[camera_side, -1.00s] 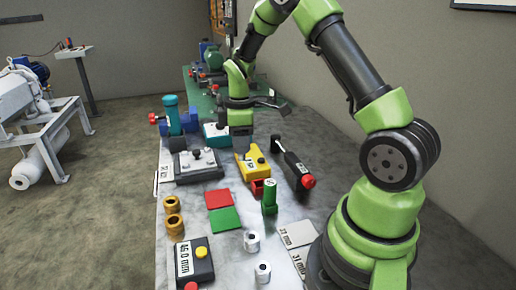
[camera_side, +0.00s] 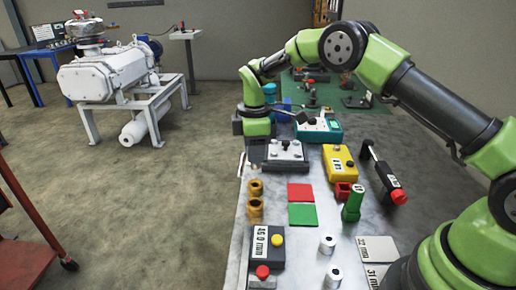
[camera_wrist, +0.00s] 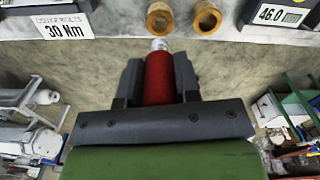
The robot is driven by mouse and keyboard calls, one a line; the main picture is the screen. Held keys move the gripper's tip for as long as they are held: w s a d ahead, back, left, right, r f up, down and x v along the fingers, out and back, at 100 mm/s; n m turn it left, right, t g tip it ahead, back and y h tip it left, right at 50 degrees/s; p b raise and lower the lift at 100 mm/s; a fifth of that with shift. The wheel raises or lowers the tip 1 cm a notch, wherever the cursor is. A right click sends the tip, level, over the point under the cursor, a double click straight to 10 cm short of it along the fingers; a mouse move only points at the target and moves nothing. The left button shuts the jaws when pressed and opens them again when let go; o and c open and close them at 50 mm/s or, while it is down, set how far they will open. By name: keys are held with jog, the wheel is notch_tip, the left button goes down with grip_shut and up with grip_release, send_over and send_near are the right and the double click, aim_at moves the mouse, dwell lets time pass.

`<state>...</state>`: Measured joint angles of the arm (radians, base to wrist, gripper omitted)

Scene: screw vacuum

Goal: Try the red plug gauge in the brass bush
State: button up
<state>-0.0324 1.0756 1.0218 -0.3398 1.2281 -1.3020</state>
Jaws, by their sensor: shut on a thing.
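My gripper (camera_wrist: 158,78) is shut on the red plug gauge (camera_wrist: 158,82), which shows between the jaws with its silver tip pointing away from the wrist. In the side view my gripper (camera_side: 256,148) is at the table's left edge, and the red gauge cannot be made out there. Two brass bushes stand side by side in the wrist view, the left bush (camera_wrist: 160,19) beyond the gauge tip and the right bush (camera_wrist: 206,18) beside it. They also show on the table's left in the side view, the far bush (camera_side: 255,188) and near bush (camera_side: 255,208). The tip appears apart from both.
Red (camera_side: 300,193) and green (camera_side: 302,215) pads lie right of the bushes. A 46.0 mm display box (camera_side: 268,248) stands in front. A green plug gauge (camera_side: 354,205) stands farther right. Floor lies left of the table.

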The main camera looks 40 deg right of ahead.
aim_at(255, 168)
jog(key=shift+f, duration=0.1)
jog(key=shift+f, duration=2.15)
jog(key=shift+f, duration=0.35)
jog(key=shift+r, duration=0.1)
jog(key=shift+r, duration=2.95)
jog(key=shift+f, duration=0.1)
jog(key=shift+f, duration=2.6)
jog(key=shift+f, duration=0.35)
jog(key=shift+r, duration=0.15)
